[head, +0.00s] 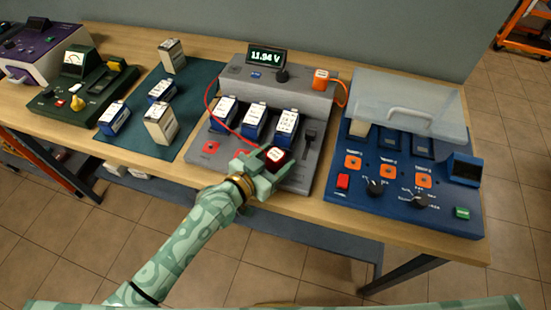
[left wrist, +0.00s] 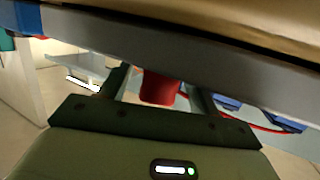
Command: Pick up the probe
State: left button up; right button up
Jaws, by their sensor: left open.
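The red probe (head: 275,154) is at the front edge of the grey tester (head: 300,178), with a red cable (head: 212,114) curving back over the tester. My left gripper (head: 270,163) is at the probe, its arm coming in from the lower left. In the left wrist view, the red probe (left wrist: 158,88) shows between the two spread fingers of the left gripper (left wrist: 157,94), with gaps on both sides. The gripper is open. The probe's lower part is hidden by the gripper in the head view. My right gripper is not in view.
Several blue-and-white batteries (head: 255,121) stand in the grey tester beside the probe. An orange plug (head: 320,78) sits at its back right. A blue device with a clear lid (head: 407,102) stands to the right. A dark green mat (head: 190,135) with batteries lies left.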

pick_arm(q)
jog(key=shift+w+d, duration=0.15)
jog(key=shift+w, duration=0.1)
jog(key=shift+s, duration=0.1)
jog(key=c, duration=1.2)
jog(key=shift+o, duration=0.2)
